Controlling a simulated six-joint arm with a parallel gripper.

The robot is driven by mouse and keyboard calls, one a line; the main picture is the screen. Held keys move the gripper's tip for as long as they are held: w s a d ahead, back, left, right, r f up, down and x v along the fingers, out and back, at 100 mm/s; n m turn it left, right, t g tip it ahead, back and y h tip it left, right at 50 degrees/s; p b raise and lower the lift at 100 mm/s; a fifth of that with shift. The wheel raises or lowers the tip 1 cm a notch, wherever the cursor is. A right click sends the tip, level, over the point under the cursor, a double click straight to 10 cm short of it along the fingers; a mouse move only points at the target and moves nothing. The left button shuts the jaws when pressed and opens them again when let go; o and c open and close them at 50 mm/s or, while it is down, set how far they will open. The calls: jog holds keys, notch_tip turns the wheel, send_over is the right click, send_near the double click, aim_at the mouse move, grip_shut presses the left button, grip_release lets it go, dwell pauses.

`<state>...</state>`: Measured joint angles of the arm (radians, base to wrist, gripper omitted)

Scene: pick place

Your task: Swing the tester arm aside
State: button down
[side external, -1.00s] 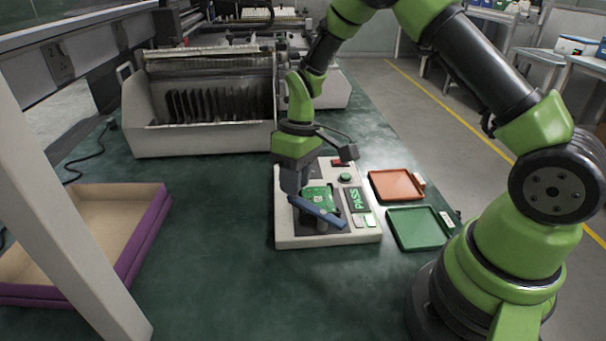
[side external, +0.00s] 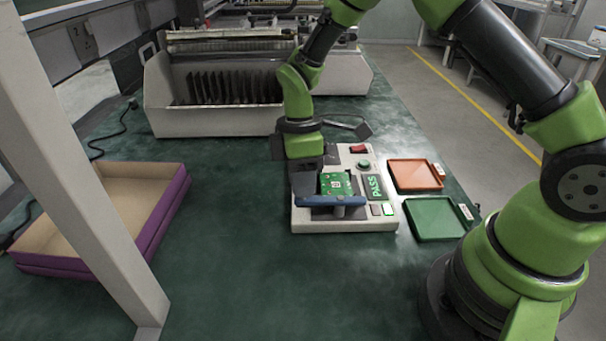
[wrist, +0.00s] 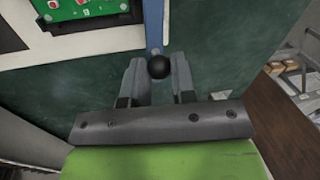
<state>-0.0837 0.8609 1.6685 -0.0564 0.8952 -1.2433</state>
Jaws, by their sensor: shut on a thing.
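The tester (side external: 300,215) is a pale box with a green circuit board (side external: 337,184) in its dark nest and a screen reading PASS (side external: 375,187). Its blue tester arm (side external: 345,201) lies across the front edge of the nest, and the board shows behind it. My gripper (side external: 304,186) is at the arm's left end. In the wrist view my gripper (wrist: 158,72) has its fingers shut on the arm's black knob (wrist: 159,67). The blue bar (wrist: 153,22) runs up from the knob, beside the board (wrist: 75,8).
An orange tray (side external: 415,174) and a green tray (side external: 434,218) lie right of the tester. A purple-sided box (side external: 165,212) stands at the left. A rack of dark boards (side external: 215,120) stands behind. The green tabletop in front of the tester is clear.

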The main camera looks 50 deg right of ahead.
jog(key=shift+s+a, duration=0.1)
jog(key=shift+s, duration=0.05)
dwell(0.4)
jog(key=c, duration=0.9)
grip_release()
jog(key=shift+c, duration=0.2)
notch_tip(320, 180, up, 10)
jog(key=w+d, duration=0.1)
jog(key=shift+w, duration=0.35)
jog(key=s+r+m+t, duration=0.4)
jog(key=s+r+m, duration=0.25)
jog(key=r, duration=0.35)
jog(key=s+r+m+t, duration=0.1)
jog(key=s+m+t, duration=0.1)
jog(key=s+m, duration=0.2)
jog(key=s+d+r+m+t, duration=0.1)
jog(key=s+m+t, duration=0.2)
jog(key=s, duration=0.5)
jog(key=shift+s+d+r+m+y, duration=0.15)
jog(key=shift+s+r+m+y, duration=0.2)
jog(key=shift+m, duration=0.4)
